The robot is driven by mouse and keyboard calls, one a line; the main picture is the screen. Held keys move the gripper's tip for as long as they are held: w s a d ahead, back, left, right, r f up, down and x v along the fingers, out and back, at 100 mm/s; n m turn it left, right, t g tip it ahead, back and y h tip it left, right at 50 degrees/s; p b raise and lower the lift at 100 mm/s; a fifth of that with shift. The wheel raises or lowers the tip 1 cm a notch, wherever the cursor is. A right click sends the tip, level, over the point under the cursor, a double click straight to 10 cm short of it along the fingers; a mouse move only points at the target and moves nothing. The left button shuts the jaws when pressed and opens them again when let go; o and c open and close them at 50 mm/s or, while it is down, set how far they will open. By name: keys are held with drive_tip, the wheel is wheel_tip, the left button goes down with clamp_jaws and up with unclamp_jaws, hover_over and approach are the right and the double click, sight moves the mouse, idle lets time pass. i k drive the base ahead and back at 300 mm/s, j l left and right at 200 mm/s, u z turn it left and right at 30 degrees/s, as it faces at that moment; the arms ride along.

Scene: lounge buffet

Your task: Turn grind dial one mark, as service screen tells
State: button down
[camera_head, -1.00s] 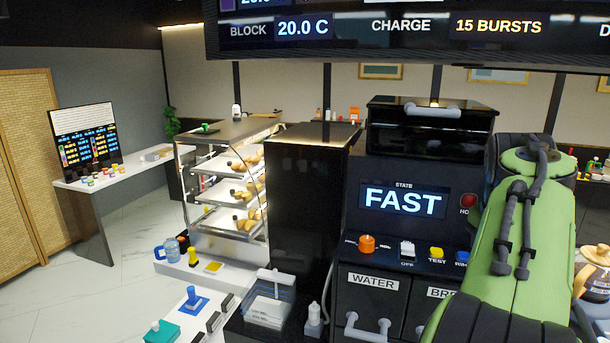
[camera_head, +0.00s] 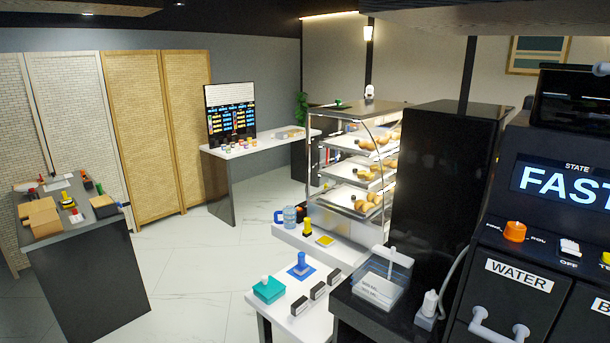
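Right of the dial is a white switch (camera_head: 570,248) marked OFF. A drawer front labelled WATER (camera_head: 519,276) is beneath. My gripper and arm are not in view, so nothing shows of what it holds.
A black cabinet (camera_head: 440,190) stands left of the machine. A glass pastry case (camera_head: 350,185) and a white counter with stamps (camera_head: 290,300) are further left. A dark counter (camera_head: 75,265) stands far left. Pale floor (camera_head: 190,270) between is clear.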

sight(513, 231)
drive_tip(key=l+z, duration=0.1)
drive_tip(key=z, duration=0.3)
drive_tip(key=i+z, duration=0.15)
drive_tip(key=z, duration=0.2)
drive_tip(key=i+z, duration=0.1)
drive_tip(key=z, duration=0.3)
drive_tip(key=i+z, duration=0.1)
drive_tip(key=z, duration=0.25)
drive_tip(key=l, duration=0.05)
